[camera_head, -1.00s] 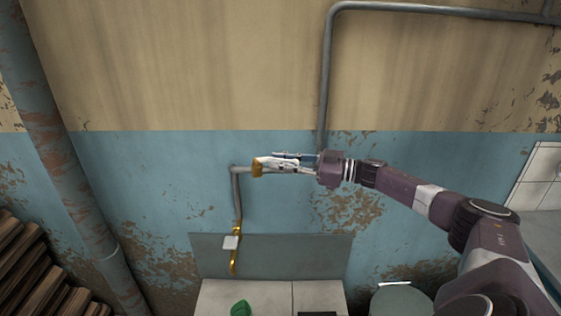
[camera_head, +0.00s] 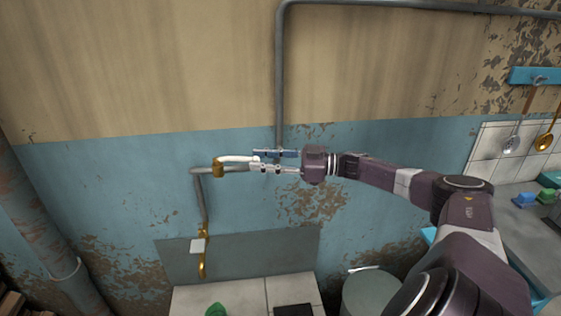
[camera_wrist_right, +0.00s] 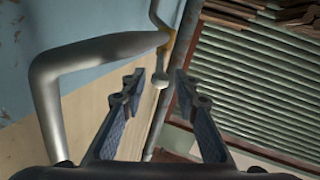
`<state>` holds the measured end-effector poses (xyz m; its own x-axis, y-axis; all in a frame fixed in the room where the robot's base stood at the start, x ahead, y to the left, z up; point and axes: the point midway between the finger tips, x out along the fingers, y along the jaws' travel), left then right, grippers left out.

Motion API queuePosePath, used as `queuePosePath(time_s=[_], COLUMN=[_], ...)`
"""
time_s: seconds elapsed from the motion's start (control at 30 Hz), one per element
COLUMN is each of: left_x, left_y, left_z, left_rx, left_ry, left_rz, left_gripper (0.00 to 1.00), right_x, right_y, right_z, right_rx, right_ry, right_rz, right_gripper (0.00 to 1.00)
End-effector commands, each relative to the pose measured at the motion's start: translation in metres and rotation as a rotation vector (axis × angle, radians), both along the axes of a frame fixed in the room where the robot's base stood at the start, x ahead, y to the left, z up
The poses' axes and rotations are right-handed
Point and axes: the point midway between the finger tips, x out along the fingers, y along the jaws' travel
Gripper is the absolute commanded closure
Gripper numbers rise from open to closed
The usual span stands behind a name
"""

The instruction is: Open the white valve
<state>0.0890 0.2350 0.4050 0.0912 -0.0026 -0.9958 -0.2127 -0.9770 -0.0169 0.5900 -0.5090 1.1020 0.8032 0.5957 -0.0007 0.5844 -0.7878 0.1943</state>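The white valve handle (camera_head: 237,158) sticks out to the right from a brass fitting (camera_head: 218,168) on a grey wall pipe. In the right wrist view, its pale rounded end (camera_wrist_right: 160,80) shows in the gap between the fingertips, and the brass fitting (camera_wrist_right: 168,46) lies behind it. My right gripper (camera_head: 262,160) comes in from the right with its fingertips close to the handle's end. In the wrist view the gripper (camera_wrist_right: 157,78) is open, its blue-padded fingers apart. Whether either finger touches the handle is unclear. My left gripper is not in view.
The grey pipe (camera_head: 201,195) runs down to a brass pipe with a white square piece (camera_head: 198,246). It also passes close to my fingers in the wrist view (camera_wrist_right: 90,52). A tall grey pipe (camera_head: 280,90) stands behind my gripper. A grey pot (camera_head: 380,294) is below.

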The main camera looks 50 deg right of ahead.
Motion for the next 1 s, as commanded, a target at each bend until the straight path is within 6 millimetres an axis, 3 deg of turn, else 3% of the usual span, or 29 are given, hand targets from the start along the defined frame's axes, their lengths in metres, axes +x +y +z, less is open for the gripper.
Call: queuePosePath(time_s=[0.33,0.8,1.0], left_x=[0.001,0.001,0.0], left_y=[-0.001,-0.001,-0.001], left_z=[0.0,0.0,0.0], left_rx=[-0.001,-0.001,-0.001], left_ry=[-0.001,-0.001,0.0], left_rz=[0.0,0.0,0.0], left_gripper=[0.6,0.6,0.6], right_x=[-0.04,-0.048,-0.038], right_y=[-0.03,-0.036,-0.024], right_z=[-0.001,0.0,-0.006], right_rx=[-0.004,-0.001,-0.031], right_ry=[0.003,-0.001,-0.012], right_rz=[-0.002,-0.001,-0.011], right_gripper=[0.72,0.72,0.93])
